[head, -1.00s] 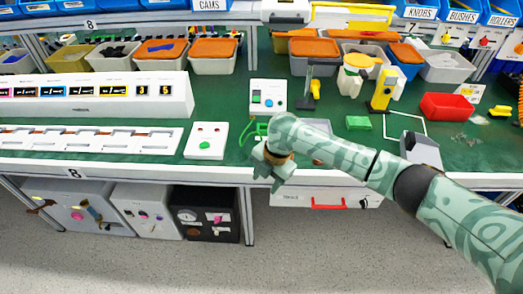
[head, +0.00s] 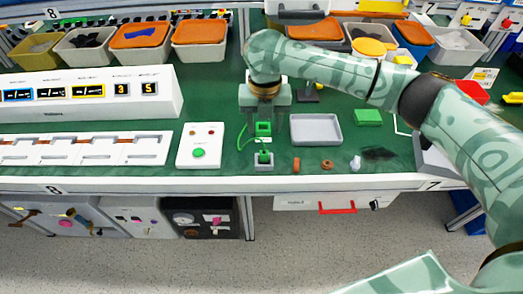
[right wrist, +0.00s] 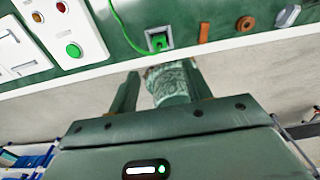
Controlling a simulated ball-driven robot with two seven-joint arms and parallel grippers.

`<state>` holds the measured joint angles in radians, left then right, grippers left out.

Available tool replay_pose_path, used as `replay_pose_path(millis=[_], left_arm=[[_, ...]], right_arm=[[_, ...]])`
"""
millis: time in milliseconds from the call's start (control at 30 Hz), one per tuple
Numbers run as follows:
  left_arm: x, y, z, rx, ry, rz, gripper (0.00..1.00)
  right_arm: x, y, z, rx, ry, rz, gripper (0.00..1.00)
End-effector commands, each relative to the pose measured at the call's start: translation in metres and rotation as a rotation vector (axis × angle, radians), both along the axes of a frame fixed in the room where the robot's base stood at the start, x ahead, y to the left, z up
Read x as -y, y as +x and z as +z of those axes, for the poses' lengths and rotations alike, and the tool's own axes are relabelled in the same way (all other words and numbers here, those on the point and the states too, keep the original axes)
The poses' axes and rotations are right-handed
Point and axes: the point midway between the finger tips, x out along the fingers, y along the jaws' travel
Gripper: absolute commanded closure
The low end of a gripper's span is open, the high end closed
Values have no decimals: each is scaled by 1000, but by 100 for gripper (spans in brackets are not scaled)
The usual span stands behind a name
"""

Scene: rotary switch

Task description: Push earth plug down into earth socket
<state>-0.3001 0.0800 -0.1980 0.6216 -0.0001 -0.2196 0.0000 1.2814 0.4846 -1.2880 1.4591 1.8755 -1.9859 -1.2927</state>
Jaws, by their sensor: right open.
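The green earth plug (head: 264,157) with its thin green cable sits upright at the small grey earth socket (head: 264,167) near the bench's front edge. The plug (right wrist: 158,42) also shows in the right wrist view, at the grey socket; how deep it sits I cannot tell. My right gripper (head: 265,103) points down behind the plug, apart from it, over a green square piece (head: 263,128). In the right wrist view the right gripper (right wrist: 162,70) has its fingers spread, and they do not touch the plug. My left gripper is out of view.
A white panel with a green button (head: 199,153) stands left of the socket. A grey tray (head: 316,129) and a green block (head: 368,117) lie to the right. Small orange parts (head: 296,164) lie along the front edge. Bins line the back.

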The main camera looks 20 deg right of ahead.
Motion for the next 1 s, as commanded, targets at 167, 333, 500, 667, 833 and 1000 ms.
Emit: replay_pose_path(millis=[167,333,500,667,833,1000], left_arm=[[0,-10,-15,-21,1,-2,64],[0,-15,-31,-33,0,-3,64],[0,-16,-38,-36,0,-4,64],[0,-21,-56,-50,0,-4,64],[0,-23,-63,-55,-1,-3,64],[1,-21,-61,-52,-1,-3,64]], right_arm=[[0,0,-31,-6,1,-1,51],[0,0,-64,-6,1,-2,51],[0,1,-77,-4,1,-1,51],[1,3,-106,-7,1,-2,51],[1,4,-121,-1,0,-2,51],[1,4,-118,2,0,-2,51]])
